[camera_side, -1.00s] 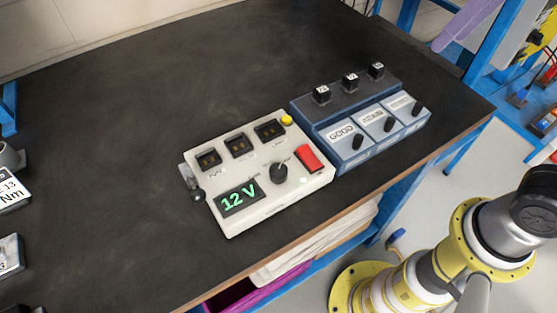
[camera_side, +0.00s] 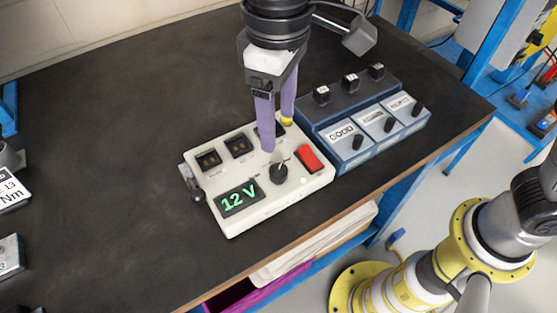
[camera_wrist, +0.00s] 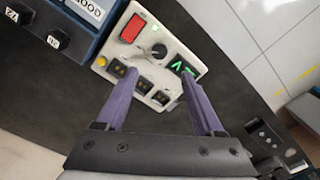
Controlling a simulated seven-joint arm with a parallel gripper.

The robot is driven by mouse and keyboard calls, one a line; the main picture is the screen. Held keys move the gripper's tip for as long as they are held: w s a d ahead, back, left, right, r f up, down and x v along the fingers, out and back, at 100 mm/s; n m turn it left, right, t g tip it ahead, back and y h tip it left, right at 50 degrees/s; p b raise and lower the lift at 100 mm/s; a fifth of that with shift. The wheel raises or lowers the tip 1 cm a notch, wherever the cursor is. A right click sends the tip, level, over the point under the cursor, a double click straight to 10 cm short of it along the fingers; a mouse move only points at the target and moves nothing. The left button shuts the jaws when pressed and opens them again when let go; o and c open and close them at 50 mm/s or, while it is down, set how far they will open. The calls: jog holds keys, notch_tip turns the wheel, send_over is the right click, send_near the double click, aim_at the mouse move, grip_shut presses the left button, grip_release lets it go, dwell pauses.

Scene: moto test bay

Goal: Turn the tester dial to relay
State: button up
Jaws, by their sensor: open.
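The tester (camera_side: 228,160) is a cream box on the black bench, with a display reading 12 V (camera_side: 239,198), a red switch (camera_side: 311,159), a yellow button (camera_side: 287,121) and several dark sockets. Its black dial (camera_side: 279,174) has a light pointer aimed up in the side view; the label under it is too small to read. My gripper (camera_side: 278,138) has two purple fingers, open and empty, pointing down over the tester's back part. In the wrist view my gripper (camera_wrist: 158,95) spreads below the dial (camera_wrist: 158,51), with no contact visible.
A blue box (camera_side: 350,130) with black knobs and sloped panels, one marked GOOD, stands close to the tester's right. A lever (camera_side: 197,194) sticks out at its left side.

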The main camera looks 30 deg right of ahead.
aim_at(279, 170)
notch_tip(279, 170, down, 11)
jog(key=shift+f, duration=0.1)
dwell(0.3)
grip_shut()
